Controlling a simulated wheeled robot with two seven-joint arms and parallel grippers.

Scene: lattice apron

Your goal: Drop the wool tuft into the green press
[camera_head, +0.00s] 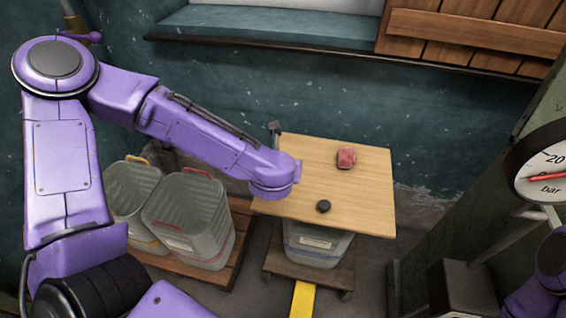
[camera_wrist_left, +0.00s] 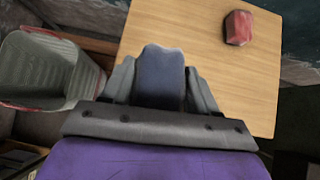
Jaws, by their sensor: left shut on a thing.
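My left gripper (camera_wrist_left: 160,75) is shut on a dark blue-grey lump (camera_wrist_left: 162,84), which I take for the wool tuft. It is held between grey fingers, over the left part of the wooden table in the left wrist view. The green press (camera_head: 468,172), a tall dark green frame with a pressure gauge, stands at the right, apart from my left gripper. Its opening cannot be made out. My right gripper is not in view.
Two grey bins (camera_head: 190,215) stand on a pallet at the left. Floor shows between table and press.

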